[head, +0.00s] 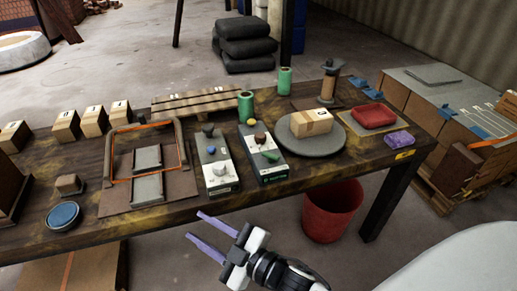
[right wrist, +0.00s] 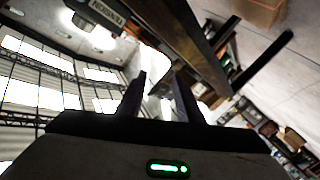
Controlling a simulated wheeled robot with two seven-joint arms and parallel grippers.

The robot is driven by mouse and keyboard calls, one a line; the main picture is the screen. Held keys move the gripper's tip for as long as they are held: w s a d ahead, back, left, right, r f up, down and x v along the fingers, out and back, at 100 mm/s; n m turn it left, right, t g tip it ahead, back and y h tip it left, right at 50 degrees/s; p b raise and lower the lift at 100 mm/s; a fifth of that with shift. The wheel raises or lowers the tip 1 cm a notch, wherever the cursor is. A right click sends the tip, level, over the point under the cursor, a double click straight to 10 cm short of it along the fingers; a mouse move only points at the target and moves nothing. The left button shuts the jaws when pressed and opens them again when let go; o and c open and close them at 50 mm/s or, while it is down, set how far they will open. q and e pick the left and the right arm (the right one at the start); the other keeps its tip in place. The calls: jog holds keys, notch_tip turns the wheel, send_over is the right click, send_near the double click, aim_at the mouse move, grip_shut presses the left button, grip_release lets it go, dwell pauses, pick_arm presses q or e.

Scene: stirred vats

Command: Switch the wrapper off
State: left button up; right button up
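A round grey turntable (head: 337,147) with a cardboard box (head: 311,122) on it stands on the dark wooden table; it looks like the wrapper. A brown post (head: 329,82) stands behind it. Left of it is a control box (head: 273,169) with a dark knob, a yellow part and a green part on top. A second control box (head: 220,181) with a blue knob and pale knobs sits further left. Which box belongs to the wrapper I cannot tell. My right gripper (head: 194,224) is open and empty, in front of the table edge; its fingers also show apart in the right wrist view (right wrist: 160,85). My left gripper is out of view.
An orange-banded frame (head: 113,150), several small boxes (head: 66,126) and a blue round pad (head: 63,215) occupy the table's left. Green cylinders (head: 245,106) stand behind the control boxes. A red cloth-like pack (head: 374,115) lies right. A red bin (head: 331,212) stands on the floor.

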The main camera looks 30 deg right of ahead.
jog(key=a+r+n+g+y, duration=0.9)
jog(key=a+r+n+y, duration=0.3)
jog(key=n, duration=0.9)
jog(key=n+g+h+p, duration=0.2)
jog(key=n+g+h, duration=0.55)
jog(key=h, duration=1.35)
send_near(271, 155)
jog(key=f+n, duration=0.1)
jog(key=f, duration=0.2)
jog(key=d+f+t, duration=0.1)
jog(key=f, duration=0.1)
jog(key=f+n+t, duration=0.1)
jog(key=f, duration=0.2)
jog(key=shift+s+d+f+n, duration=0.25)
jog(key=shift+s+f+n, duration=0.1)
